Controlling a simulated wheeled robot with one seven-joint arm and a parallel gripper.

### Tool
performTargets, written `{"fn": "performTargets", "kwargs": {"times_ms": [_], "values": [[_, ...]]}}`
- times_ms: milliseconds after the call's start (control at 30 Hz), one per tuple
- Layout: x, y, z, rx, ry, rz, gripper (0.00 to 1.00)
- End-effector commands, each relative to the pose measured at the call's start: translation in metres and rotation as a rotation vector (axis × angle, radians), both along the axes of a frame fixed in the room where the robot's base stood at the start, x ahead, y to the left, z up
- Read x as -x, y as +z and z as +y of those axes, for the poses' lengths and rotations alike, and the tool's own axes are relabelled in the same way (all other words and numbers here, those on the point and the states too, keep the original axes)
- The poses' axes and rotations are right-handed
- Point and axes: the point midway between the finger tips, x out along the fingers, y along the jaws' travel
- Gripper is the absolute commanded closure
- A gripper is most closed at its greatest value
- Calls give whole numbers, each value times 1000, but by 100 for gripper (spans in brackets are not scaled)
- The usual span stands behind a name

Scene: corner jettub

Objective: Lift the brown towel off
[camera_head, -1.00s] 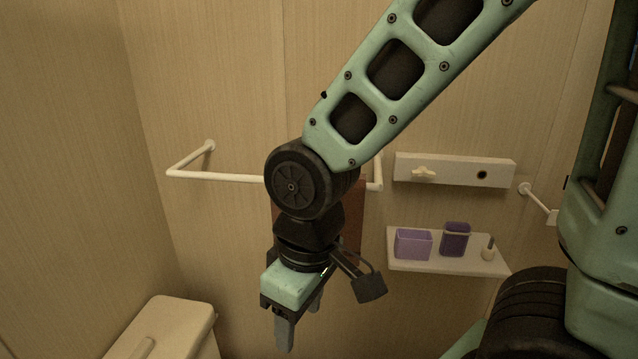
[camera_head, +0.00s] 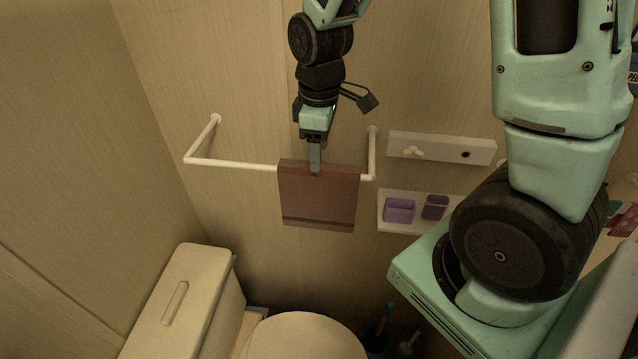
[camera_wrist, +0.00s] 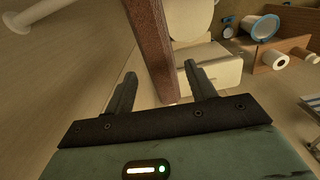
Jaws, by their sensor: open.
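The brown towel (camera_head: 318,200) hangs folded over the front bar of a white towel rail (camera_head: 232,164) on the wall. My gripper (camera_head: 315,168) points down at the towel's top edge, near its middle. In the wrist view the towel (camera_wrist: 150,40) shows edge-on as a narrow brown strip running down between the two fingers of my gripper (camera_wrist: 158,92). The fingers are open, one on each side of it, with gaps visible on both sides. In the head view the far finger is hidden.
A white shelf (camera_head: 392,225) with a purple box (camera_head: 399,210) and a purple cup (camera_head: 434,206) is right of the towel, below a wall panel (camera_head: 478,151). A toilet with its cistern (camera_head: 190,290) stands below left.

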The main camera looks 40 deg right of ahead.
Motion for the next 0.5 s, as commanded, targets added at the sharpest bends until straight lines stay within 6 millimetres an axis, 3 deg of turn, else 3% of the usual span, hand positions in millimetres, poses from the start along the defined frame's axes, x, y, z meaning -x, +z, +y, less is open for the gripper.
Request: {"fn": "performTargets", "kwargs": {"times_ms": [267,500], "values": [[-3,-8,-2,2,49,13,45],[-3,-26,-2,2,48,13,45]]}}
